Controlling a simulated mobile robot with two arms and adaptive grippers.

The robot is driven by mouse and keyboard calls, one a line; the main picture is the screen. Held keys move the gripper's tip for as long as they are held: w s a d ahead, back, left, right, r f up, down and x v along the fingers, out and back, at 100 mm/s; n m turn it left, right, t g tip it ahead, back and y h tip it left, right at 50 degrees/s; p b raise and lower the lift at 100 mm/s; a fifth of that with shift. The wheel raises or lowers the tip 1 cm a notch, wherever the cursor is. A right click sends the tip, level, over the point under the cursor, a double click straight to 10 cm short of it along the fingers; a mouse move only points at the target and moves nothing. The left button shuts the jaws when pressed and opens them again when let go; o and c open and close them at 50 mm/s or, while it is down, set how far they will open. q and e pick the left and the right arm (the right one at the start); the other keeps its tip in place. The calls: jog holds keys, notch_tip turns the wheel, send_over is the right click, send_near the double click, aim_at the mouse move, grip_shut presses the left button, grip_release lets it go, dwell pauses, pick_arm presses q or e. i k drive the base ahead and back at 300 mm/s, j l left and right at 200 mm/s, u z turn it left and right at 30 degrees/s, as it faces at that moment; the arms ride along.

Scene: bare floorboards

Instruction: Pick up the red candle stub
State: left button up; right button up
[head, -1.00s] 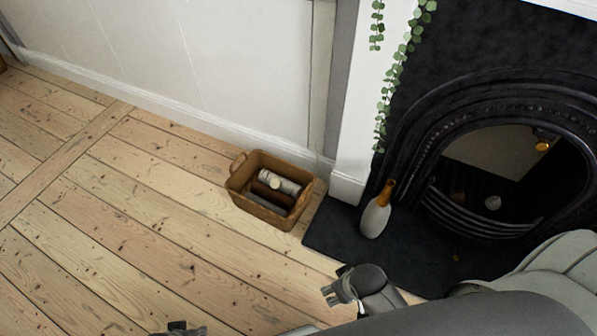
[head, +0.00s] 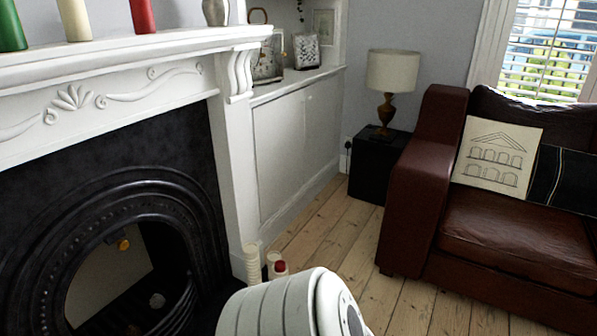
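A short red candle stub (head: 280,267) shows low at the right end of the fireplace in the head view, on top of a pale piece. A taller cream candle (head: 252,263) stands just left of it. My own pale arm part, in front of them, hides their lower ends, so I cannot tell what they stand on. Another red candle (head: 142,15) stands on the mantelpiece, its top cut off by the frame. Neither of my grippers shows in this view.
A green candle (head: 11,25) and a cream candle (head: 74,19) stand on the mantelpiece (head: 150,45). A brown leather sofa (head: 510,230) is at the right, with a black side table (head: 372,165) and lamp (head: 391,73) behind. Floorboards (head: 330,235) between fireplace and sofa are clear.

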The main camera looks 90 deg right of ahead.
aim_at(280, 266)
jog(key=z, duration=2.6)
